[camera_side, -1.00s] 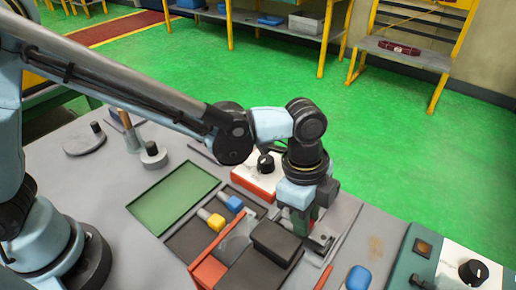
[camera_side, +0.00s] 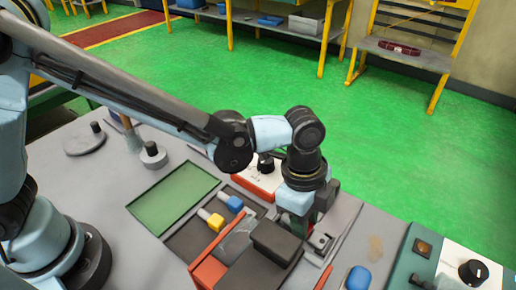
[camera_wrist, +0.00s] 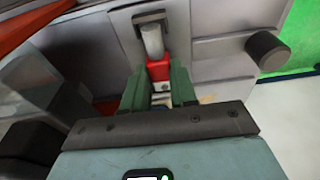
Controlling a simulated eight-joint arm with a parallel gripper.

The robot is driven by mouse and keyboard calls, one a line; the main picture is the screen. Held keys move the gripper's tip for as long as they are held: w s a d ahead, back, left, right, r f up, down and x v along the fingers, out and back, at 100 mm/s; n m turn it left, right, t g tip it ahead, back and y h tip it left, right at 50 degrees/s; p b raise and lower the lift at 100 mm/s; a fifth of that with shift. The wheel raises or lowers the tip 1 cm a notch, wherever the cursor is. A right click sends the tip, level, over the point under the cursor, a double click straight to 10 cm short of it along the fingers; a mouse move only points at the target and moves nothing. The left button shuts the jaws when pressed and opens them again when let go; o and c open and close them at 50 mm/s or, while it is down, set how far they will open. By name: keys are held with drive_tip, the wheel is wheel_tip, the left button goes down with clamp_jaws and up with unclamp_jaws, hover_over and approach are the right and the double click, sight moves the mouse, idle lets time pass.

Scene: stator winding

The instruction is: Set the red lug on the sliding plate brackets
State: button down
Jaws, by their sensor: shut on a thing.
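My gripper (camera_wrist: 160,93) shows in the wrist view with two green fingers close together. Between and just past the fingertips is the red lug (camera_wrist: 159,71), and the fingers are shut on it. A pale upright metal piece (camera_wrist: 152,40) in a dark square frame stands right beyond the lug, on a grey metal plate (camera_wrist: 205,57). I cannot tell whether the lug touches this piece. In the side view my gripper (camera_side: 299,226) points down beside the grey metal fixture (camera_side: 322,241), and the lug is mostly hidden there by the wrist. The brackets cannot be made out clearly.
A dark block (camera_side: 277,241) and a red-edged holder (camera_side: 208,271) stand just left of the gripper. A red-and-white box with a black knob (camera_side: 265,165) stands behind. Blue and yellow pieces lie in a tray (camera_side: 190,239). A green mat (camera_side: 172,197) is clear.

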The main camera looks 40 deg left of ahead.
drive_tip(key=c, duration=0.6)
unclamp_jaws()
drive_tip(key=shift+r, duration=3.5)
drive_tip(key=shift+a, duration=0.1)
drive_tip(key=w+a+r+n+t, duration=0.1)
drive_tip(key=a+r+n+t, duration=0.1)
drive_tip(key=a+n, duration=0.35)
drive_tip(key=a+r+n+t, duration=0.1)
drive_tip(key=a+r+n, duration=0.2)
drive_tip(key=a, duration=0.6)
drive_tip(key=s+a+n+t, duration=0.1)
drive_tip(key=a+n, duration=0.2)
drive_tip(key=a, duration=0.2)
drive_tip(key=s+a+f+n+t+y, duration=0.1)
drive_tip(key=s+a+n, duration=0.1)
drive_tip(key=a, duration=0.3)
drive_tip(key=s+a+n+t, duration=0.1)
drive_tip(key=a+n+t, duration=0.1)
drive_tip(key=a+n, duration=0.2)
drive_tip(key=shift+s+a+f+n+y, duration=0.3)
drive_tip(key=shift+a+y, duration=0.1)
drive_tip(key=shift+a, duration=0.25)
